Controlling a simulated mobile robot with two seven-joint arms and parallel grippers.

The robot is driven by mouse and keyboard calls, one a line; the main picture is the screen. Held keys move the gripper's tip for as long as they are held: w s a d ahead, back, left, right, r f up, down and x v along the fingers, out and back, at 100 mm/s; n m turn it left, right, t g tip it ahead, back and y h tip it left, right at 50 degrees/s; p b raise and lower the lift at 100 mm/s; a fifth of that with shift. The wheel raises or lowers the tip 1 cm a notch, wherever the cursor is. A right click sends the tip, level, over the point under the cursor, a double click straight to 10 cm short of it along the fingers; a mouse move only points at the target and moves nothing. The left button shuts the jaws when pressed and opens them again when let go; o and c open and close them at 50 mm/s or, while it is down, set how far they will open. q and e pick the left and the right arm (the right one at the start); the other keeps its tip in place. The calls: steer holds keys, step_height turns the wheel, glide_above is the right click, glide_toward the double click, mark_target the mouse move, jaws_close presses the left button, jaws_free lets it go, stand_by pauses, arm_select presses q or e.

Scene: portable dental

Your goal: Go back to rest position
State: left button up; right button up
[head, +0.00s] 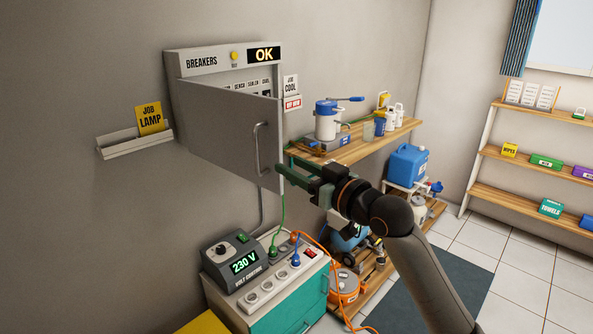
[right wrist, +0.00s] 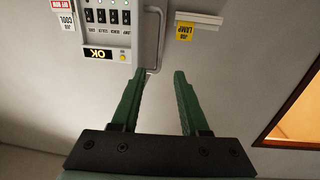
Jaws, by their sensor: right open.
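The breaker box (head: 200,62) on the wall has its grey door (head: 225,130) swung open. Its display (head: 264,54) reads OK. The door hides most of the breakers in the head view; the upside-down right wrist view shows a row of breakers (right wrist: 107,17). My right gripper (head: 290,177) is open and empty, just right of the door handle (head: 262,148). In the right wrist view the handle (right wrist: 158,40) lies beyond the gap between the green fingertips (right wrist: 159,76). Whether a finger touches the door is unclear. My left gripper is out of view.
Below the door stands a cabinet with a power strip (head: 268,289), plugged cables and a voltage control box (head: 238,262). A wooden shelf (head: 350,148) with bottles is behind my right arm. A wall tray (head: 135,141) with a JOB LAMP card is at left.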

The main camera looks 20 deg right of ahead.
steer(key=shift+s, duration=0.1)
stand_by(0.4)
steer(key=s+a+f+m+g+h, duration=0.15)
steer(key=s+f, duration=0.25)
steer(key=f, duration=0.9)
steer(key=s+f+g+h, duration=0.1)
steer(key=s+f+g, duration=0.15)
steer(key=f, duration=1.05)
steer(key=s+a+f+g, duration=0.1)
steer(key=s+f+g, duration=0.1)
steer(key=s+f, duration=0.8)
steer(key=s+a+f+g+h, duration=0.1)
steer(key=s+a+f, duration=0.1)
steer(key=s+f, duration=0.8)
steer(key=s, duration=0.3)
steer(key=shift+s+g, duration=0.35)
steer(key=shift+g, duration=0.05)
steer(key=shift+w+r+m, duration=0.1)
steer(key=shift+m, duration=0.15)
